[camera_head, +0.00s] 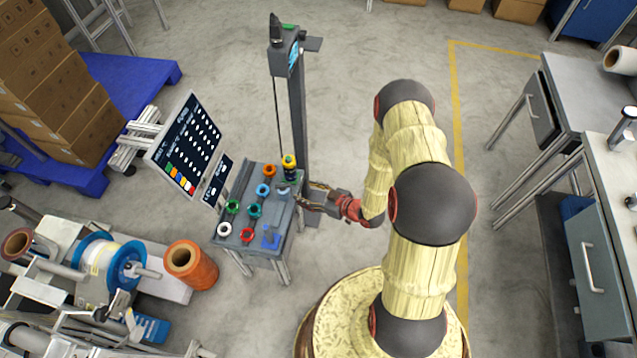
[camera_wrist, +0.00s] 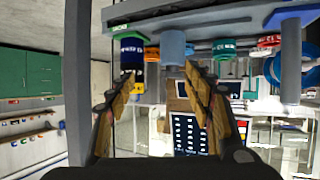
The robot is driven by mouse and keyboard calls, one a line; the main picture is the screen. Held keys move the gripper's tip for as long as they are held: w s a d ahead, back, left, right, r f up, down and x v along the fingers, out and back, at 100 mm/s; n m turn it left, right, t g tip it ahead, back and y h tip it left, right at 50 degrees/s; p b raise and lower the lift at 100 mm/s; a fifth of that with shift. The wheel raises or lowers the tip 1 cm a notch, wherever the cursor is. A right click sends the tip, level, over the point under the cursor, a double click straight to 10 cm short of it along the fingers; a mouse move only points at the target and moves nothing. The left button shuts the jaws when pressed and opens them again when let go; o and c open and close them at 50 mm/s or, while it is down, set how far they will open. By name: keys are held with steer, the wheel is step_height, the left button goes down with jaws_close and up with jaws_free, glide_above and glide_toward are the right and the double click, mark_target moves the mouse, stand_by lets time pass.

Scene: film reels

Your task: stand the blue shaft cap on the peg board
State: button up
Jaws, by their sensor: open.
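A light blue cap (camera_head: 284,191), which looks like the blue shaft cap, stands on the small grey table near its right edge. My gripper (camera_head: 313,197) is just right of it, pointing at it. In the wrist view, which looks upside down, the cap (camera_wrist: 174,46) shows beyond and between the tips of my open gripper (camera_wrist: 163,85), and nothing is held. A dark board with rows of white marks (camera_head: 190,140) stands left of the table and also shows in the wrist view (camera_wrist: 190,132). I cannot tell whether these marks are pegs.
A tall column (camera_head: 297,120) rises behind.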

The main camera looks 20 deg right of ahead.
steer(key=w+d+r+h, duration=0.1)
steer(key=w+d+r, duration=0.15)
steer(key=r, duration=0.25)
steer(key=w+d+r+g+h, duration=0.1)
steer(key=w+d+r+h, duration=0.15)
steer(key=r, duration=0.25)
steer(key=w+d+r+h, duration=0.1)
steer(key=w+d+r, duration=0.1)
steer(key=w+r, duration=0.15)
steer(key=s+d+r+m+g+h, duration=0.1)
steer(key=s+r+m+h, duration=0.25)
steer(key=r, duration=1.45)
steer(key=s+a+r+m+g, duration=0.1)
steer(key=s+a+r+m, duration=0.15)
steer(key=s+r, duration=0.75)
steer(key=s+a+r+g, duration=0.1)
steer(key=s+a+r, duration=0.1)
steer(key=s, duration=0.7)
steer(key=s+a+r+g+y, duration=0.1)
steer(key=s+a+r, duration=0.2)
steer(key=s, duration=0.7)
steer(key=shift+a+r+m+y, duration=0.3)
steer(key=shift+a+r, duration=0.05)
steer(key=shift+a, duration=0.85)
